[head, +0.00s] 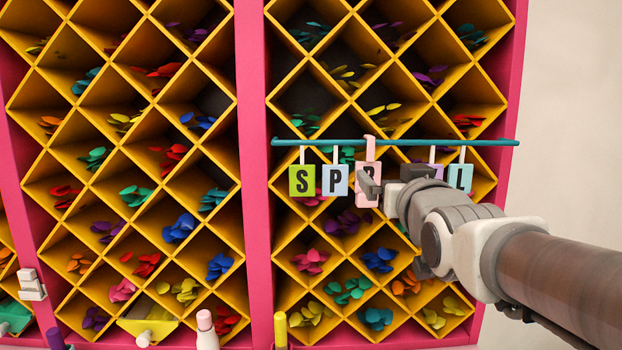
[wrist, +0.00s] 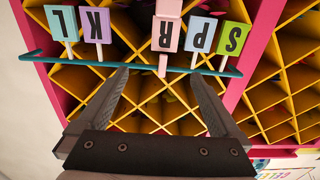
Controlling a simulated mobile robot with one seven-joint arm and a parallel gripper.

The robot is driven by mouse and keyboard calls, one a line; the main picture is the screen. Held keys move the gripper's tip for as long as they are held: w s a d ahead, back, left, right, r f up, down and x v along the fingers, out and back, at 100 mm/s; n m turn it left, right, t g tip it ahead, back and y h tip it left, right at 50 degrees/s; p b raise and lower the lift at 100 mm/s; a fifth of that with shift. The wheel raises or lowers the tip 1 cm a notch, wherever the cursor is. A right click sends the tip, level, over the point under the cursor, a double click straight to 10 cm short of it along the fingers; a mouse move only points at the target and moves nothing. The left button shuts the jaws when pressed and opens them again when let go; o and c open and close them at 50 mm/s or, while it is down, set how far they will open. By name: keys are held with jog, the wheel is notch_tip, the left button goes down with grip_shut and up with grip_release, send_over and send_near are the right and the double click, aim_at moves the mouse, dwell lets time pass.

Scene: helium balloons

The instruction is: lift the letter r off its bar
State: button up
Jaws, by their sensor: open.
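The letter R is a pink tile (head: 364,199) hanging by a broad pink hook from a teal bar (head: 300,142). In the head view my gripper (head: 370,184) is in front of it and hides part of the letter. In the upside-down wrist view, the R tile (wrist: 166,34) is at the top middle, with its hook over the bar (wrist: 225,72). My gripper (wrist: 160,76) is open and empty. In that view its fingertips lie on either side of the pink hook, with clear gaps; whether they reach its depth I cannot tell.
A green S (head: 302,180) and blue P (head: 335,180) hang left of R. A purple K (wrist: 97,26) and teal L (head: 463,178) hang right of it in the head view; my gripper mostly hides K there. Behind is a yellow diamond-celled rack (head: 240,190) holding colored pieces.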

aim_at(371, 160)
jog(key=w, duration=0.2)
jog(key=w+p, duration=0.1)
jog(key=w, duration=0.2)
jog(key=w+p, duration=0.1)
jog(key=w, duration=0.2)
jog(key=shift+a+r, duration=0.1)
jog(key=shift+r, duration=0.15)
jog(key=w, duration=0.1)
jog(key=w+p, duration=0.1)
jog(key=w, duration=0.1)
jog(key=shift+w+a+r, duration=0.15)
jog(key=shift+a, duration=0.15)
jog(key=shift+w+p, duration=0.35)
jog(key=shift+w, duration=0.15)
grip_shut()
